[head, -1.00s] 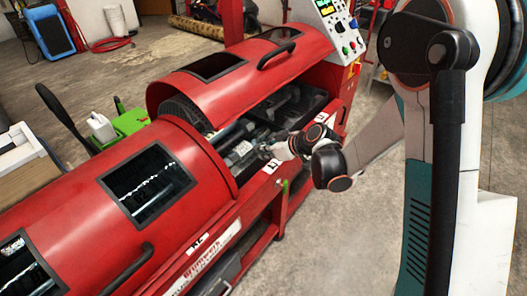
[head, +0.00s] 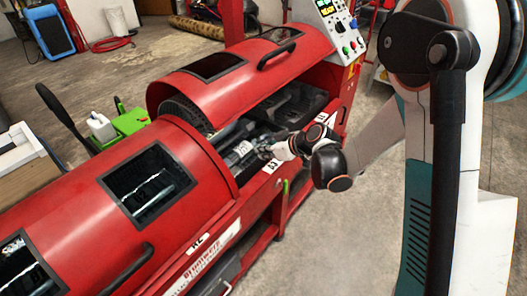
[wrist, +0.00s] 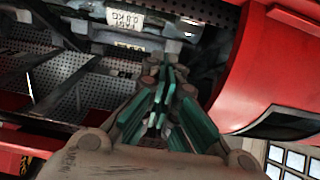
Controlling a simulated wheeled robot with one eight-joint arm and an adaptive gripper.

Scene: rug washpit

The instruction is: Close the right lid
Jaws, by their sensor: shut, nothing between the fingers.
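The right lid (head: 235,75) is a curved red cover with dark windows and a black handle (head: 277,55) on its upper front. It stands raised, with the machine's dark interior (head: 285,110) open beneath it. My gripper (head: 268,152) is at the front edge of this opening, below the lid and apart from the handle. In the wrist view my gripper (wrist: 168,115) has its teal fingers together with nothing between them, and points into the opening. A curved red panel (wrist: 275,70) lies to its right there. The left lid (head: 130,190) is down.
A green box with a white bottle (head: 101,127) is behind the machine. In the wrist view a white label (wrist: 125,19) sits inside the opening. Bare concrete floor (head: 330,240) lies in front.

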